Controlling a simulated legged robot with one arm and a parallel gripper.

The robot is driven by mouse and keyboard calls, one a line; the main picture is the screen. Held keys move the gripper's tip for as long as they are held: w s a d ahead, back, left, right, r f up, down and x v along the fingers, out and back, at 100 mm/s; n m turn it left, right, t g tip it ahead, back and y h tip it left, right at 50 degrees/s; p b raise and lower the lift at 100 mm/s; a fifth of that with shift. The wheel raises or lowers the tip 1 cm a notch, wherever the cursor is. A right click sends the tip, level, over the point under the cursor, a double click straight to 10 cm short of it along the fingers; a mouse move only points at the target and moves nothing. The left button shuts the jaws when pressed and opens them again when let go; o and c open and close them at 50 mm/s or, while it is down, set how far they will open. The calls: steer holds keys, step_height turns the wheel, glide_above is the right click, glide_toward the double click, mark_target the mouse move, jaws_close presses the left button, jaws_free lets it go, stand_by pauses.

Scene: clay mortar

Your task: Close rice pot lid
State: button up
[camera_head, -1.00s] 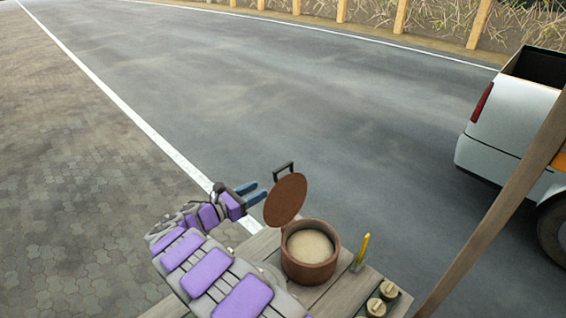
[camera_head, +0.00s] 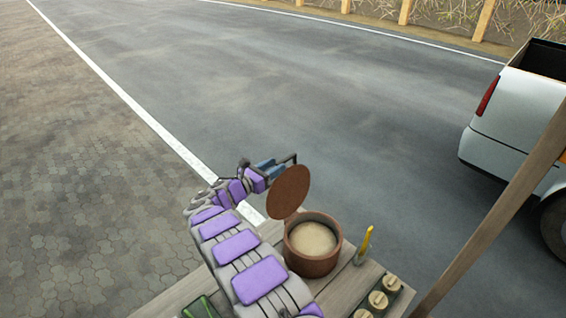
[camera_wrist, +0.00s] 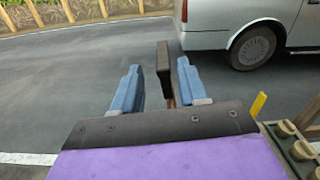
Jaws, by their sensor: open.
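The rice pot (camera_head: 313,262) is a round brown pot on a wooden table, filled with pale rice. Its brown round lid (camera_head: 289,192) stands raised at the pot's left rear rim, with a dark handle (camera_head: 291,158) on its far side. My gripper (camera_head: 270,166) is at the lid's upper left, behind it, close to the handle. In the wrist view the two blue fingers (camera_wrist: 157,92) are open, and the dark handle (camera_wrist: 164,64) stands between them. I cannot tell whether a finger touches it. The pot body is hidden in the wrist view.
A yellow-handled tool (camera_head: 364,244) stands right of the pot. Several small lidded jars (camera_head: 378,299) sit at the table's (camera_head: 335,290) right front. A wooden post (camera_head: 490,225) rises at the right, and a white pickup (camera_head: 500,130) is on the road beyond.

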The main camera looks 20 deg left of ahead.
mark_target(285, 159)
steer(key=x, duration=0.5)
steer(key=shift+s+d, duration=0.1)
steer(key=shift+d, duration=0.05)
steer(key=shift+c, duration=1.3)
jaws_close()
steer(key=shift+r, duration=0.1)
